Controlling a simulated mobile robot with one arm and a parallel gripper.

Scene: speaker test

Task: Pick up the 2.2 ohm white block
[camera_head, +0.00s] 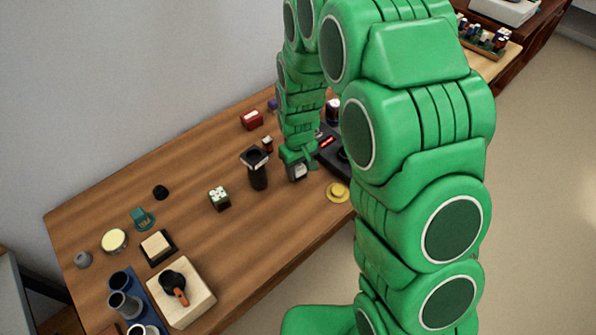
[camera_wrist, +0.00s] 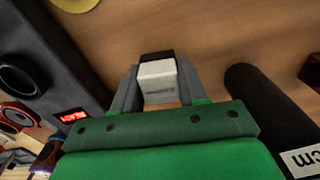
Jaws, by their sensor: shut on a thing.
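A small white block (camera_wrist: 158,75) with a dark far end sits between the two grey fingers of my gripper (camera_wrist: 157,88) in the wrist view. The fingers touch it on both sides. Faint print shows on its near face, too small to read. In the head view my gripper (camera_head: 297,172) points down at the right part of the wooden table, and a bit of the pale block shows at its tip. I cannot tell whether the block touches the table or hangs just above it.
A black cylinder (camera_head: 258,176) stands close left of my gripper. A dark device with a red display (camera_head: 327,142) lies close on the right, partly behind my arm. A yellow disc (camera_head: 338,192) lies near the table's front edge. A patterned cube (camera_head: 219,198) stands farther left.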

